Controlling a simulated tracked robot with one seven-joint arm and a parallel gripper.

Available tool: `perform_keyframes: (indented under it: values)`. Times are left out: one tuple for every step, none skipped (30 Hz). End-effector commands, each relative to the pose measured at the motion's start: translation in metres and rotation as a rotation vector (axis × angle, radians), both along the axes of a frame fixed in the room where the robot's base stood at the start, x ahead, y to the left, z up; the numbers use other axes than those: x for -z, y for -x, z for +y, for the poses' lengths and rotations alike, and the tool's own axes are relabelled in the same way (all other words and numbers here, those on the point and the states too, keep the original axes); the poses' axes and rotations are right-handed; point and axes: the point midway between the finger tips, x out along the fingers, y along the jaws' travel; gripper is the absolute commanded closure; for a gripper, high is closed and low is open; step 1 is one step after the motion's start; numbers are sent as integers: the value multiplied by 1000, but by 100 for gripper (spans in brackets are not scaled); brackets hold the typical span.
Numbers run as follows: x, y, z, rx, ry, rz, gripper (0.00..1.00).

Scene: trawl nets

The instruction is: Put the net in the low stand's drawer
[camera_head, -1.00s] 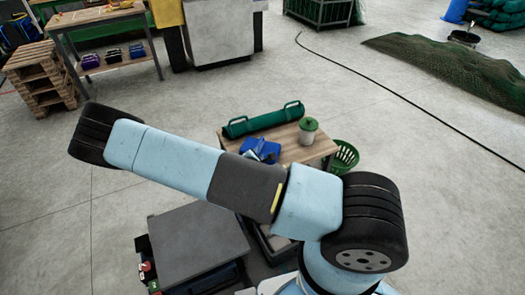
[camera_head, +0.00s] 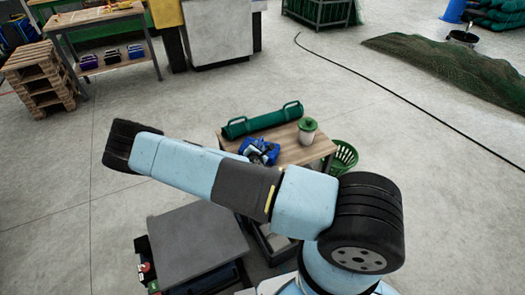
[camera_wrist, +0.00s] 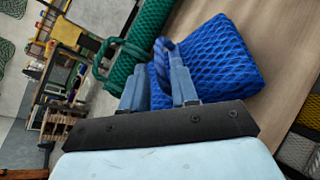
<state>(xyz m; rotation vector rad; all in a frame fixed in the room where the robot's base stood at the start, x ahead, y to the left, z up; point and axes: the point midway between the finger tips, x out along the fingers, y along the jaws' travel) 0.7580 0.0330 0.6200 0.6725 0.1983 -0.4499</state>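The blue net (camera_head: 249,147) is a folded mesh bundle on the wooden top of the low stand (camera_head: 318,151). In the wrist view the blue net (camera_wrist: 218,62) fills the middle, with a darker blue looped part near my fingers. My gripper (camera_wrist: 156,82) is over its near side, fingers apart, with blue mesh showing between them. Whether they touch it I cannot tell. In the head view my gripper (camera_head: 262,153) is small and partly overlaps the net. The stand's drawer is not clearly seen; my arm hides much of the stand's front.
A green roll with two handles (camera_head: 262,120) lies along the stand's far edge, close behind the net.

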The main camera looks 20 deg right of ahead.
Motion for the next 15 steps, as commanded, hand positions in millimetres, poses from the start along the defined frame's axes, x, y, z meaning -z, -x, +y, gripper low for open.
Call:
perform_keyframes:
  values:
    - [1, -2, -2, 1, 0, 0, 71]
    - [1, -3, -2, 1, 0, 0, 71]
    - [2, -4, -2, 1, 0, 0, 71]
    - [2, -6, -3, 1, 0, 0, 71]
    - [3, -8, -4, 1, 0, 0, 71]
    - [4, -11, -4, 2, 0, 0, 71]
    - [5, -14, -6, 2, 0, 0, 71]
    - [7, -17, -7, 3, -1, -1, 71]
    - [8, -22, -9, 3, -2, -2, 71]
    - [10, -26, -10, 2, -2, -1, 71]
    - [11, -30, -12, 2, -1, -1, 71]
    - [13, -34, -14, 3, -1, -1, 71]
    - [14, -38, -14, 2, -1, -1, 71]
    - [15, -40, -15, 1, -1, -1, 71]
    - [17, -44, -17, 2, -1, -1, 71]
